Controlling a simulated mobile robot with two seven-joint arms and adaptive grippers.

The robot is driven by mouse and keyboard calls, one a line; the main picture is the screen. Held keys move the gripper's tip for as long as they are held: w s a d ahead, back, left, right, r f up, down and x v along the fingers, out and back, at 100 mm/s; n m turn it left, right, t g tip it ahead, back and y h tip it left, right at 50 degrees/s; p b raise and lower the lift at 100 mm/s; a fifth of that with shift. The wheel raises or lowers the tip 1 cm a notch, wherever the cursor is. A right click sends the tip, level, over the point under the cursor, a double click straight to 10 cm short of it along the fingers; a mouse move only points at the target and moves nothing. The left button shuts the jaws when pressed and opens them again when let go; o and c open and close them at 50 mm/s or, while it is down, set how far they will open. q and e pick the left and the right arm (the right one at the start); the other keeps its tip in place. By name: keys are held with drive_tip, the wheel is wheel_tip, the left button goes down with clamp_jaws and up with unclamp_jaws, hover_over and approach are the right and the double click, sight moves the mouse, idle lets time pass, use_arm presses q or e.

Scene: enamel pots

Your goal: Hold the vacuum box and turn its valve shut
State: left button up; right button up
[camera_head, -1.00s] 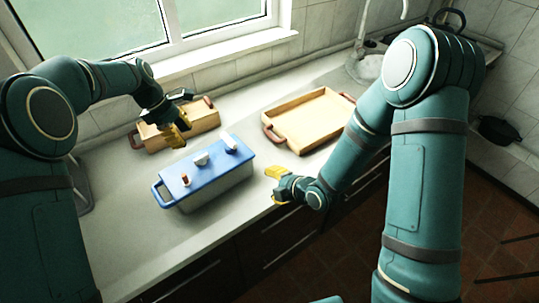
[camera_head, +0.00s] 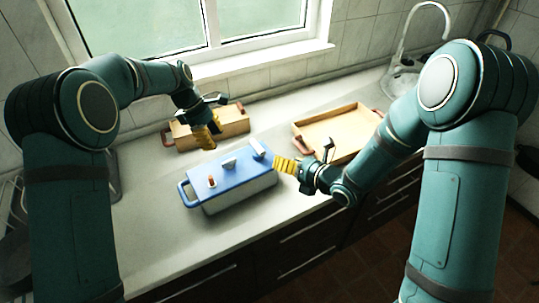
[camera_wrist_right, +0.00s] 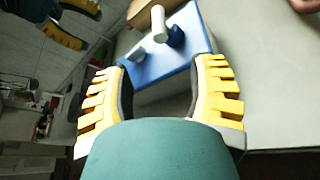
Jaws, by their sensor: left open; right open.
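The vacuum box (camera_head: 240,195) stands on the counter, with a blue lid, a pale body and a handle at its left end. On the lid are a small red-topped part (camera_head: 212,181), a white knob (camera_head: 229,163) and a white cylinder (camera_head: 258,149); I cannot tell for sure which is the valve. My right gripper (camera_head: 284,166) is open beside the box's right end. In the right wrist view the blue lid (camera_wrist_right: 152,68) shows beyond and between its fingers (camera_wrist_right: 160,95), with no clear contact. My left gripper (camera_head: 207,133) is open above the counter behind the box.
A small wooden box (camera_head: 232,121) stands behind my left gripper. A wooden tray (camera_head: 340,130) with reddish handles lies behind my right gripper. A sink with a tap (camera_head: 405,70) is at the back right. The counter in front and left of the vacuum box is clear.

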sight(263, 151)
drive_tip(key=x, duration=1)
drive_tip(key=shift+w+a, duration=0.15)
drive_tip(key=shift+w, duration=0.15)
clamp_jaws()
use_arm(q)
drive_tip(key=shift+o, duration=0.3)
